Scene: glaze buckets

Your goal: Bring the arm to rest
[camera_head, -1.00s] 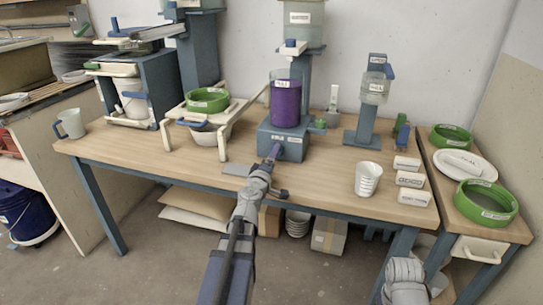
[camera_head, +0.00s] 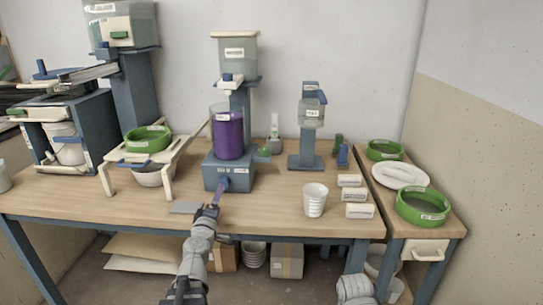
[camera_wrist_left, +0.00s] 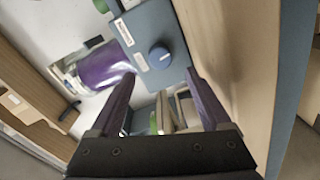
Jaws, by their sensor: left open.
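My left arm reaches up from the bottom of the head view. Its gripper (camera_head: 221,185) is at the front of the blue base (camera_head: 216,178) of the dispenser with the purple-filled cylinder (camera_head: 228,135). In the left wrist view the two purple fingers are apart (camera_wrist_left: 160,76) with nothing held between them. A blue round knob (camera_wrist_left: 159,57) on the base shows beyond and between the fingertips; I cannot tell whether they touch it. The purple cylinder also shows at the left of the wrist view (camera_wrist_left: 100,68). A grey link of my right arm shows at the bottom; its gripper is out of view.
A white cup (camera_head: 315,200) and white labelled blocks (camera_head: 354,195) stand right of the base on the wooden table (camera_head: 265,212). A white stand (camera_head: 110,180) with a green ring (camera_head: 147,139) is to the left. A side table at right holds green rings (camera_head: 423,207) and a plate (camera_head: 400,174).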

